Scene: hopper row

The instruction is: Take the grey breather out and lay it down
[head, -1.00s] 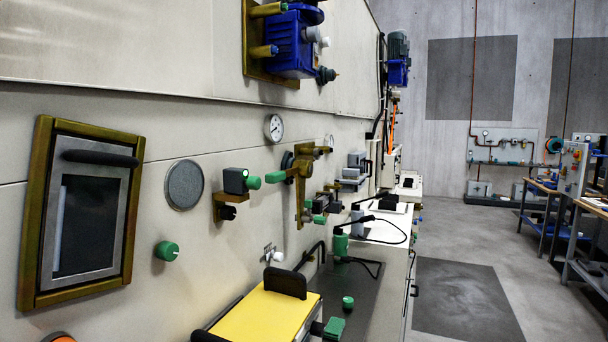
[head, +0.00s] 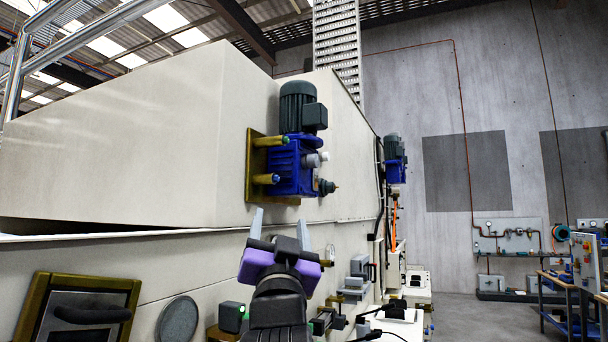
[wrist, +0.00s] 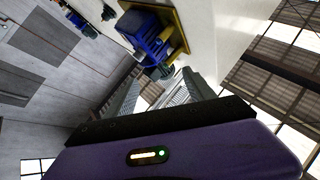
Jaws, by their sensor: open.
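A blue gear unit (head: 291,168) with a dark green motor (head: 299,106) on top sits on a brass-coloured mounting plate on the cream wall. A short grey plug, which looks like the grey breather (head: 312,160), sticks out of its right side, with a small white knob (head: 324,156) beside it. A dark stub shaft (head: 327,187) is below. My gripper (head: 280,229) is open and empty, pointing up, below the gear unit and apart from it. In the wrist view my gripper (wrist: 160,94) has the blue unit (wrist: 147,36) beyond its fingers; I cannot pick out the breather there.
A framed hatch (head: 78,306) and a round grey disc (head: 178,320) are on the wall at lower left. A second motor unit (head: 395,160) hangs farther along. Several fittings line the wall below. The floor at right is open, with workbenches beyond.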

